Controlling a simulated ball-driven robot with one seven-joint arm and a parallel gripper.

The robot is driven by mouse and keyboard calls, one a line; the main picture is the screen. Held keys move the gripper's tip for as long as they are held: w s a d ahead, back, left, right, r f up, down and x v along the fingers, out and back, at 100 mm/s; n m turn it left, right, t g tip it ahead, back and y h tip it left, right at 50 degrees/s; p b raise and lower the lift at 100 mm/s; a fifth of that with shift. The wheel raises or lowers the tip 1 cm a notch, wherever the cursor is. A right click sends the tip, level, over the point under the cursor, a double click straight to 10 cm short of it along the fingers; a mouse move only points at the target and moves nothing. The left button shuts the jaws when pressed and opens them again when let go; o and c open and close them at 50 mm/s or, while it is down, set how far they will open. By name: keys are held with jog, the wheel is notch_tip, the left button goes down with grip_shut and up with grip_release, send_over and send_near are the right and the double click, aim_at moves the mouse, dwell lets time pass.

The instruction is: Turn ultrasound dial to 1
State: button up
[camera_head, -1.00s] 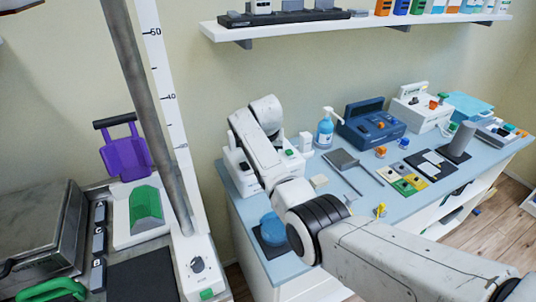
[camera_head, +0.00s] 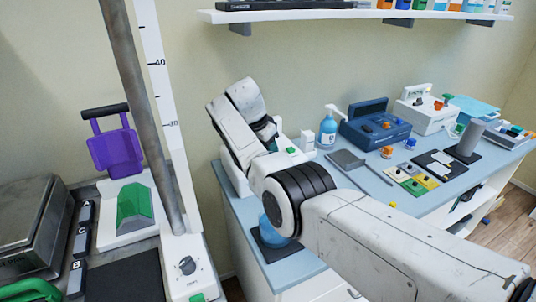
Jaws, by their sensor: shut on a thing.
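A white unit with a green button (camera_head: 291,150) stands at the back left of the blue worktop, mostly behind my arm; I take it for the ultrasound unit. Its dial is hidden, so I cannot read its setting. My arm bends over the unit, and my dark gripper (camera_head: 267,138) shows only in part at its top. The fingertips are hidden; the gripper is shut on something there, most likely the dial.
A blue pump bottle (camera_head: 327,130), a dark blue case (camera_head: 374,125) and a white device (camera_head: 424,110) stand behind. A blue bowl (camera_head: 272,232) is under my arm. A dark pole (camera_head: 143,110) and a ruled column (camera_head: 158,85) rise at left.

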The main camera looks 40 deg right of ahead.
jog(key=shift+r+m, duration=0.1)
jog(key=shift+m, duration=0.2)
jog(key=o, duration=1.1)
jog(key=shift+c, duration=0.2)
jog(key=b+v, duration=0.1)
jog(key=v, duration=0.9)
jog(key=shift+r, duration=0.35)
jog(key=shift+w+a, duration=0.1)
jog(key=shift+w, duration=0.05)
